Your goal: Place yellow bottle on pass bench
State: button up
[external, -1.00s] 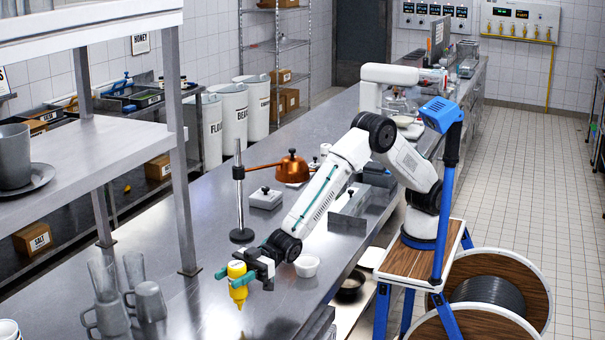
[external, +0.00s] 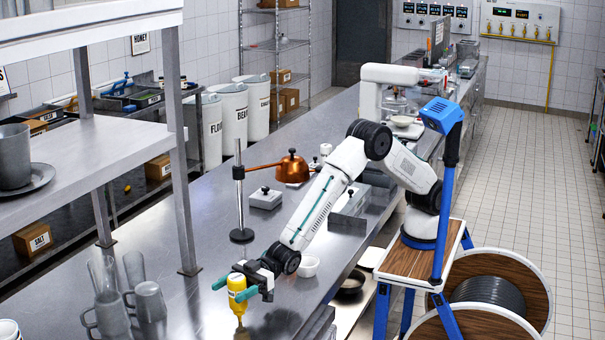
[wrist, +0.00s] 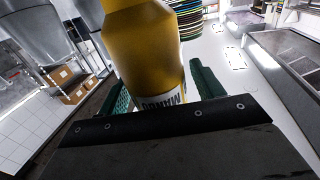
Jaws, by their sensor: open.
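The yellow bottle (external: 237,290) with a white label is at the near end of the steel bench (external: 205,308). It appears to rest on the bench top, with a yellow reflection below it. My gripper (external: 236,285) is open, its green fingers spread on either side of the bottle. In the wrist view, the bottle (wrist: 145,45) fills the upper middle, between the two green fingers of my gripper (wrist: 160,90). The dark gripper body hides its lower part there, and the label lettering is only partly visible.
Grey mugs and glasses (external: 148,302) stand to the left of the bottle. A white bowl (external: 308,266) sits to the right, behind my wrist. A stand with a round black base (external: 241,235) is farther back. A shelf post (external: 181,150) rises at the left.

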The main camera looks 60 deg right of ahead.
jog(key=shift+r, duration=0.2)
jog(key=shift+o, duration=0.3)
jog(key=v, duration=1.2)
jog(key=shift+f, duration=0.1)
jog(key=s+a+r+m+t+h, duration=0.2)
jog(key=a+m+t+h, duration=0.45)
jog(key=t, duration=0.25)
jog(key=shift+m+y, duration=0.25)
jog(key=shift+y, duration=0.2)
jog(key=x, duration=0.7)
jog(key=shift+w+f, duration=0.2)
jog(key=shift+w, duration=0.05)
jog(key=c, duration=0.8)
